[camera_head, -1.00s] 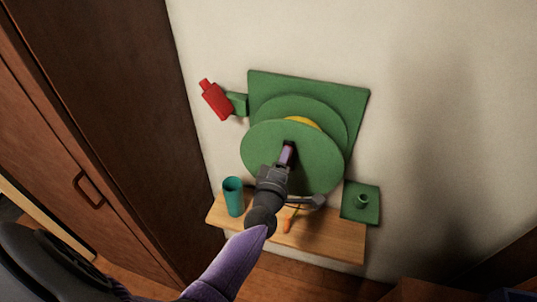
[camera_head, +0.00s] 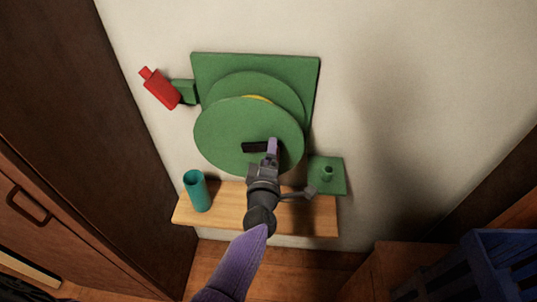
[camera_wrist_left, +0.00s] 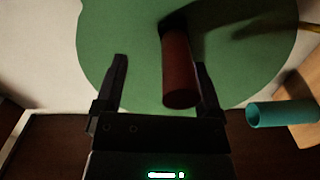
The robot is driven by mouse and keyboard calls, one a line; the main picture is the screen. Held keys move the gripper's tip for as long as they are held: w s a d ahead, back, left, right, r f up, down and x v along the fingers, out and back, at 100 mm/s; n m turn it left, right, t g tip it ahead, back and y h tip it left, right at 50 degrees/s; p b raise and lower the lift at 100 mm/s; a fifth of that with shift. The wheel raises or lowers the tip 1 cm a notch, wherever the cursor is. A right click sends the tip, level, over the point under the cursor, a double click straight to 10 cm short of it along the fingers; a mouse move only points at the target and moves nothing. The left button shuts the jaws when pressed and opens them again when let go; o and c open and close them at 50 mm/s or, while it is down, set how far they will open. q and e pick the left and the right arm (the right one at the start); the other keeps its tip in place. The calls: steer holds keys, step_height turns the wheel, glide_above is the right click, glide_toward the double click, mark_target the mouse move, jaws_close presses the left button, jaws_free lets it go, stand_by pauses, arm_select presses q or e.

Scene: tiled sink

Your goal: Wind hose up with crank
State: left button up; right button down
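A green hose reel (camera_head: 225,130) is mounted on a green wall plate (camera_head: 300,75). A little yellow hose (camera_head: 258,99) shows behind its front disc; most is hidden. A black crank arm (camera_head: 254,148) crosses the disc, with a purple-looking handle (camera_head: 273,146) at its right end. My left gripper (camera_head: 268,165) is at this handle. In the left wrist view, the left gripper's fingers (camera_wrist_left: 162,78) are spread, with the dark red handle (camera_wrist_left: 178,70) between them, closer to the right finger. Whether that finger touches it is unclear. My right gripper is not in view.
A wooden shelf (camera_head: 235,208) below the reel carries a teal cup (camera_head: 197,192) at its left. A red bottle-shaped item (camera_head: 160,90) is on a green bracket at upper left. A green plate with a peg (camera_head: 327,175) is at right. A blue crate (camera_head: 500,270) stands lower right.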

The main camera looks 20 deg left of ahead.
arm_select(q)
steer(key=shift+w+d+r, duration=0.1)
steer(key=shift+d+r, duration=0.15)
steer(key=shift+d, duration=0.1)
